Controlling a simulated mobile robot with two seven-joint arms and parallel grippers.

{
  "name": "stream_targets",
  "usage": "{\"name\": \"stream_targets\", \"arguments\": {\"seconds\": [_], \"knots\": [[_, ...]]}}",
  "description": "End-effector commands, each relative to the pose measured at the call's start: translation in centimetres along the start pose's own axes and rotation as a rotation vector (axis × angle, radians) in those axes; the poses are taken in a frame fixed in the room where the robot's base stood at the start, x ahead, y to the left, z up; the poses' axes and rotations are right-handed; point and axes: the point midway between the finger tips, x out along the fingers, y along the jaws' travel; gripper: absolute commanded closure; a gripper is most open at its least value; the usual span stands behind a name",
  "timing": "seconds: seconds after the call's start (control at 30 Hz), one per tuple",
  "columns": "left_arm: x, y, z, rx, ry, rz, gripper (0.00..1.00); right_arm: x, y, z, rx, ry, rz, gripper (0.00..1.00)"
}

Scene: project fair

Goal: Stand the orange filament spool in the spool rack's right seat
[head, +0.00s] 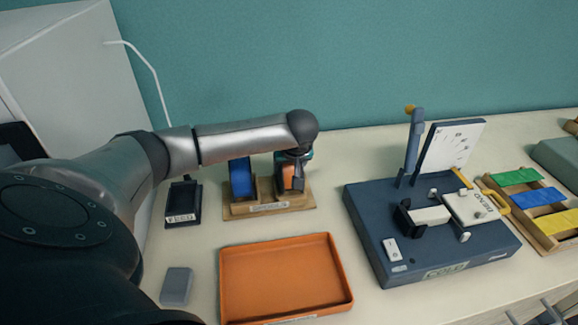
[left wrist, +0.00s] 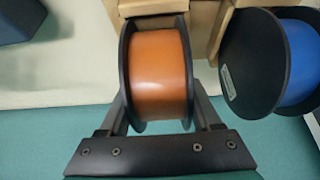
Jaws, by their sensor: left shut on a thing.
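The wooden spool rack (head: 240,211) stands on the table with a label on its front. A blue spool (head: 241,178) stands in its left seat and also shows in the left wrist view (left wrist: 298,65). The orange spool (head: 287,176), with black flanges, is upright at the rack's right seat. My left gripper (head: 297,182) is shut on it from above. In the left wrist view the orange spool (left wrist: 160,75) sits between the two fingers (left wrist: 163,112), against the wooden rack (left wrist: 203,25). I cannot tell whether it rests fully on the seat. My right gripper is not in view.
An orange tray (head: 285,280) lies in front of the rack. A small grey block (head: 176,286) and a dark labelled stand (head: 183,205) are to the left. A blue apparatus (head: 375,225) stands to the right, with a wooden holder of coloured pieces (head: 550,228) beyond it.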

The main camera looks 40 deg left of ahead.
Motion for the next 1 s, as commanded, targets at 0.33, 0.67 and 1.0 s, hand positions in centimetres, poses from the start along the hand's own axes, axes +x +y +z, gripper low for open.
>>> {"name": "stream_targets", "arguments": {"seconds": [0.33,0.67,1.0], "knots": [[0.2,0.0,0.1,0.001,-0.001,0.0,0.06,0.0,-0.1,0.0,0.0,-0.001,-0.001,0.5],[-0.1,0.0,-0.1,0.0,0.001,0.0,0.05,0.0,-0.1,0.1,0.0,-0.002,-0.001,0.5],[-5.5,0.1,-0.1,0.001,-0.001,0.003,0.05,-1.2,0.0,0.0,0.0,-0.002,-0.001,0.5]]}}
